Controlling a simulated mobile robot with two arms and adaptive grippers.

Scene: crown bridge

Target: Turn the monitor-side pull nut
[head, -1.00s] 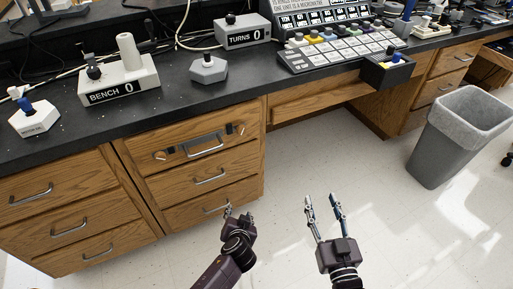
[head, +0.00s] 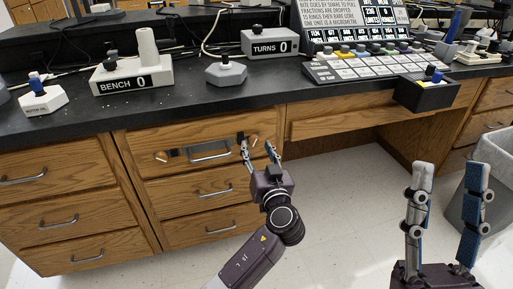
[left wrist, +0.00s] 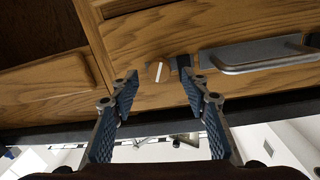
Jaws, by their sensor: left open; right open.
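The top drawer under the bench carries a metal pull (head: 209,151) with a dark plate. A round wooden nut (head: 161,156) with a light mark sits at its left end. In the left wrist view a similar wooden nut with a white line (left wrist: 159,72) sits beside a black block, next to the metal pull (left wrist: 262,55). At the pull's right end in the head view, my left gripper's finger largely hides the nut. My left gripper (head: 258,150) is open in front of that end; in its wrist view (left wrist: 160,85) the fingertips straddle the nut, apparently without touching. My right gripper (head: 450,175) is open and empty.
The black benchtop (head: 205,101) holds the BENCH box (head: 128,80), the TURNS box (head: 268,43), a grey hexagonal knob base (head: 226,73), a monitor and key panel (head: 370,66), and a black bin (head: 426,93). A grey trash can (head: 490,185) stands right. The floor between is clear.

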